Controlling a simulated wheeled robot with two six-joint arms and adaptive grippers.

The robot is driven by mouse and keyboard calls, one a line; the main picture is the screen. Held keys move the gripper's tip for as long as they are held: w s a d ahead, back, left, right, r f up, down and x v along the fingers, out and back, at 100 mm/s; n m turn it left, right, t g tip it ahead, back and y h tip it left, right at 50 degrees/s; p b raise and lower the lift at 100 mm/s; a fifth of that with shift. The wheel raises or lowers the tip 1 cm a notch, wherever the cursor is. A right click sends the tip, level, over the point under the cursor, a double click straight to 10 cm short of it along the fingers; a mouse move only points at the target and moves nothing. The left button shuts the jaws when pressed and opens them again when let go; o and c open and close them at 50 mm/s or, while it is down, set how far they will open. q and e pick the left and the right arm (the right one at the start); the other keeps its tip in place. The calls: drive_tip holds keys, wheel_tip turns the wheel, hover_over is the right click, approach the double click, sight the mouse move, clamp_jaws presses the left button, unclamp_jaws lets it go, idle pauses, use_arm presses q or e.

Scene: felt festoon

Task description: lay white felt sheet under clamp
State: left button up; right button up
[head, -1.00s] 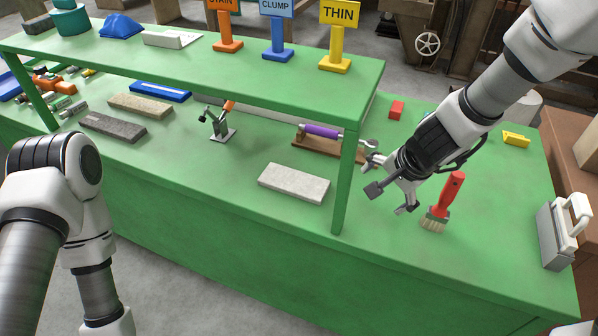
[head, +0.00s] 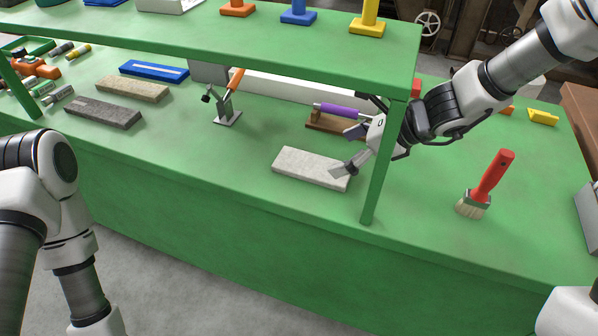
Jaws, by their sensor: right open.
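The white felt sheet (head: 309,168) is a pale, thick rectangular slab lying flat on the green bench below the shelf. The clamp (head: 228,117) stands behind it to the left, with a metal base and an orange handle raised at a slant. My right gripper (head: 351,150) is open at the right end of the white sheet, reaching in beside the shelf's front post. One finger overlaps the sheet's right end in the picture; I cannot tell if it touches. My left arm shows at the left, but its gripper is out of view.
The green shelf post (head: 380,165) stands close to my right gripper. A purple-handled roller (head: 340,110) lies on a wooden stand behind. A dark grey slab (head: 103,112), a tan slab (head: 133,89) and a blue tray (head: 154,70) lie left.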

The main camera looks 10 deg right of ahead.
sight(314, 166)
drive_tip(key=b+x, duration=0.1)
drive_tip(key=x, duration=0.5)
drive_tip(key=shift+a+f, duration=0.1)
drive_tip(key=shift+f, duration=0.15)
drive_tip(key=shift+s, duration=0.1)
drive_tip(key=shift+c, duration=1.3)
drive_tip(key=c, duration=0.8)
drive_tip(key=shift+r, duration=0.1)
drive_tip(key=shift+c, duration=0.2)
drive_tip(key=shift+s+d+r, duration=0.1)
drive_tip(key=shift+d+r, duration=0.1)
drive_tip(key=shift+d, duration=0.05)
drive_tip(key=p+v, duration=0.1)
drive_tip(key=v, duration=0.2)
drive_tip(key=p+v, duration=0.2)
drive_tip(key=v, duration=0.1)
drive_tip(key=f+p+v, duration=0.1)
drive_tip(key=v, duration=0.3)
drive_tip(key=shift+s+d, duration=0.25)
drive_tip(key=shift+d, duration=0.05)
drive_tip(key=shift+s+d+r+p, duration=0.3)
drive_tip(key=shift+s+d+p, duration=0.4)
drive_tip(key=shift+p, duration=0.85)
drive_tip(key=shift+s+d+r+p, duration=0.3)
drive_tip(key=shift+d+p, duration=0.6)
drive_tip(key=shift+p, duration=0.6)
drive_tip(key=shift+s+d+r+p, duration=0.25)
drive_tip(key=shift+s+d+p, duration=0.45)
drive_tip(key=shift+p, duration=0.85)
